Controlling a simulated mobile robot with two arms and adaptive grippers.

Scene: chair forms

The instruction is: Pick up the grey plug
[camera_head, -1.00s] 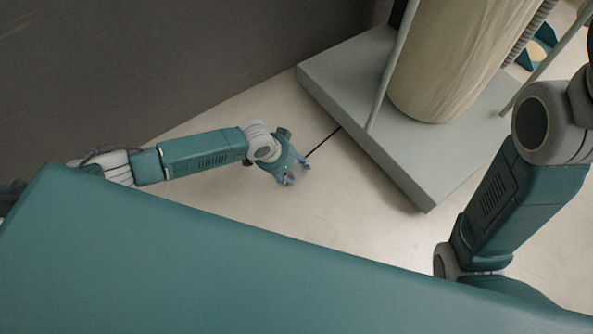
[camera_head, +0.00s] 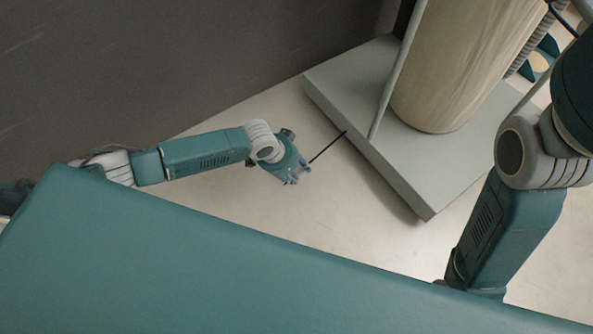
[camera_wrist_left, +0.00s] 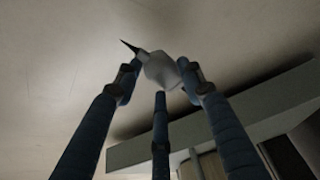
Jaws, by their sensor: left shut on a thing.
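The grey plug (camera_wrist_left: 160,70) is between the fingertips of my left gripper in the left wrist view, with a dark pointed piece at its upper left. My left gripper (camera_head: 292,178) is shut on it, with three blue fingers around it in the wrist view (camera_wrist_left: 157,80). In the head view the plug is small and mostly hidden by the fingers. A thin black cord (camera_head: 327,147) runs from the gripper toward the edge of the grey platform. My right arm is at the right, but its gripper is out of sight.
A low grey platform (camera_head: 448,171) carries a large pale cylinder (camera_head: 450,65) and thin upright rods. A dark wall (camera_head: 180,60) stands at the back left. Pale floor (camera_head: 345,215) is open around the gripper. Teal and tan objects (camera_head: 541,60) lie at the far right.

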